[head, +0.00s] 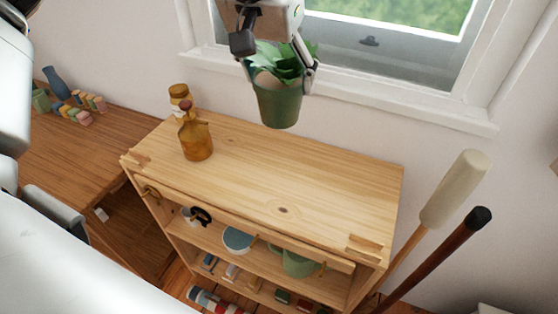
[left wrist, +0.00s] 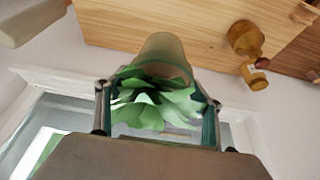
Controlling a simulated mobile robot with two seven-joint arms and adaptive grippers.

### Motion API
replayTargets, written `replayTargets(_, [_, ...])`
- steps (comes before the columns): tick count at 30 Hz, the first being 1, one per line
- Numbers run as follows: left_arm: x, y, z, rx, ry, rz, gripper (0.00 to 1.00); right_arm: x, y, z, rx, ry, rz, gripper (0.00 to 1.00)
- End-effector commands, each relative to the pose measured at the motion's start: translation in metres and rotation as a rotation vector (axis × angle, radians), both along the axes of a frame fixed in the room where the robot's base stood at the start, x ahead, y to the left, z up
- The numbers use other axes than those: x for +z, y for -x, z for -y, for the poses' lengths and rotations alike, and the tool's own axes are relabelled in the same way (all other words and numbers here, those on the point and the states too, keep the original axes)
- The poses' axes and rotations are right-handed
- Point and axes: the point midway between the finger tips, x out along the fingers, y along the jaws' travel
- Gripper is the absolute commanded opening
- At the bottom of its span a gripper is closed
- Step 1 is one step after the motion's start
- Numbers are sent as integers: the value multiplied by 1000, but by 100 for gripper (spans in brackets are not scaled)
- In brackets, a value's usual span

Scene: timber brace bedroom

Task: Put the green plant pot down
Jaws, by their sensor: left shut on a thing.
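The green plant pot (head: 279,106) with leafy green foliage is held upright in the head view, above the back of the wooden shelf unit's top (head: 300,180). My left gripper (head: 279,76) is shut on the pot, one finger on each side of it. In the left wrist view the pot (left wrist: 165,52) and its leaves (left wrist: 150,105) sit between the two fingers (left wrist: 158,105), with the wooden top beyond. My right gripper does not show in either view.
Two amber bottles (head: 196,138) stand at the left back of the shelf top; its middle and right are clear. A window sill (head: 400,102) is behind. Two long handles (head: 455,190) lean at the right. Lower shelves hold a green mug (head: 297,264) and a bowl (head: 236,240).

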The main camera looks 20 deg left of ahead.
Motion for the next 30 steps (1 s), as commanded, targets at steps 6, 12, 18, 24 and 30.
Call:
replayTargets(6, [-52,0,0,-1,1,-3,21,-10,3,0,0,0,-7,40])
replayTargets(12, [-95,0,0,-3,1,-4,21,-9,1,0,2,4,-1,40])
replayTargets(18, [-127,0,1,-1,2,-1,21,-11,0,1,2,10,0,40])
replayTargets(24, [-137,-1,1,0,2,2,21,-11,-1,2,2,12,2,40])
replayTargets(30, [-157,0,0,0,1,-2,21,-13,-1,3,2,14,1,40])
